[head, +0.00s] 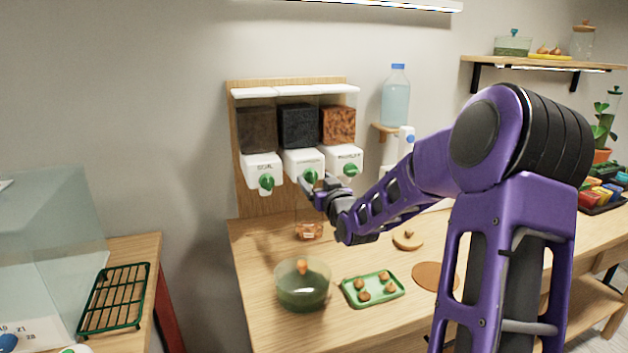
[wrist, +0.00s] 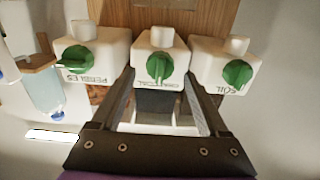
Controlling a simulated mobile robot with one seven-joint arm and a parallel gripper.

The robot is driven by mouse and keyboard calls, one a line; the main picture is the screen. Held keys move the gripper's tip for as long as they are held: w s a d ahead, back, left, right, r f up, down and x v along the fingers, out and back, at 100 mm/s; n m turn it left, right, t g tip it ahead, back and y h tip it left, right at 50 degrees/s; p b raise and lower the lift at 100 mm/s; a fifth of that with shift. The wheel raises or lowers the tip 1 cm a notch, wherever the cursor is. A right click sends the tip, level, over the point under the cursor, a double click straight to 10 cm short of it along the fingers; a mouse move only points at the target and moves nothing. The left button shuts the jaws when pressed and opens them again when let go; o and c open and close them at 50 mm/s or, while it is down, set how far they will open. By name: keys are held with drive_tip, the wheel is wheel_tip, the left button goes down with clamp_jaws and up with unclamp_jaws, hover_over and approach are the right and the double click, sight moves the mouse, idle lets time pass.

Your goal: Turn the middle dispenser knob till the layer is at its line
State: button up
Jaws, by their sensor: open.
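Three white dispensers hang on a wooden wall board. The middle dispenser (head: 303,163) has a black-filled hopper (head: 298,127) and a green middle knob (head: 310,176); in the wrist view the knob (wrist: 160,68) faces me, its grip roughly upright in the picture. My gripper (head: 312,188) is open in front of it. In the wrist view my gripper (wrist: 160,82) has one finger on each side, near the knob's lower edge; contact cannot be told. Below stands a clear glass jar (head: 309,230) with an orange-brown layer at the bottom. Its upper part is partly hidden, and its line cannot be made out.
Soil (head: 261,171) and pebbles (head: 344,160) dispensers flank the middle one closely. On the table are a glass bowl (head: 302,290), a green tray (head: 350,293) with several brown balls, and a round lid (head: 407,241). A water bottle (head: 396,98) stands on a small shelf at right.

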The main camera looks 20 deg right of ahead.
drive_tip(key=shift+w, duration=0.95)
clamp_jaws()
